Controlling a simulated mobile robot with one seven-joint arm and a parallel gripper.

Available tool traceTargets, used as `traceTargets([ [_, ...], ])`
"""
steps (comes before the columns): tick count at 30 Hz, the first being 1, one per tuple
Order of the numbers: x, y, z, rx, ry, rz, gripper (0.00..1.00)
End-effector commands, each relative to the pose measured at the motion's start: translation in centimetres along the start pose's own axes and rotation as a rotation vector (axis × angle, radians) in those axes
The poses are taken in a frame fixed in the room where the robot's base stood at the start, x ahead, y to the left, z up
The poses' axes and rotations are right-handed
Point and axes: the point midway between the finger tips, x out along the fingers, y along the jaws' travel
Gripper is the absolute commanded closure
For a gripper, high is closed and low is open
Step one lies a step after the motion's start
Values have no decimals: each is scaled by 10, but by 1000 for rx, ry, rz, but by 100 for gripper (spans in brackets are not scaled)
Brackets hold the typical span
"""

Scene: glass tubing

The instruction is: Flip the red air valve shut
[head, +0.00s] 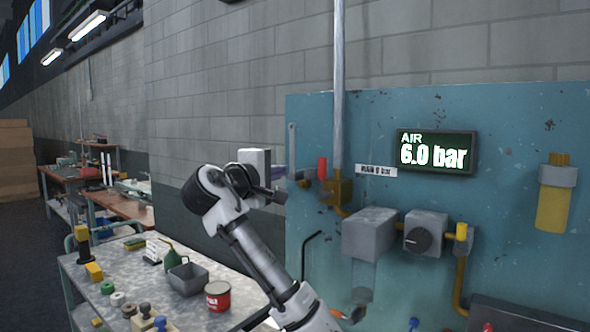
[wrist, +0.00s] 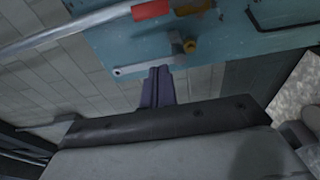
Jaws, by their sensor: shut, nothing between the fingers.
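The red valve handle (head: 322,168) stands upright on the blue panel, just left of the vertical grey pipe and above a brass fitting (head: 338,190). In the wrist view the red handle (wrist: 152,10) shows at the top edge, partly cut off. My gripper (head: 280,173) is at the panel's left edge, left of the red handle and at about its height. Its dark purple fingers (wrist: 157,85) are together and empty in the wrist view, with a visible gap between them and the handle. I cannot tell the exact depth between them.
A lit display (head: 434,152) reads "AIR 6.0 bar". A label (head: 376,171) sits right of the pipe. A pale flat bar (head: 292,150) hangs at the panel's left edge, close to my fingers. A workbench (head: 135,275) with a red can (head: 218,296) stands at lower left.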

Motion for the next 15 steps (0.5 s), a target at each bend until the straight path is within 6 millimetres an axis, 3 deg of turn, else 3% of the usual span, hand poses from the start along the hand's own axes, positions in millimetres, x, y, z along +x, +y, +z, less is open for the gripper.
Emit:
traceTargets([
  [15,95,4,1,-2,-3,-3,100],
])
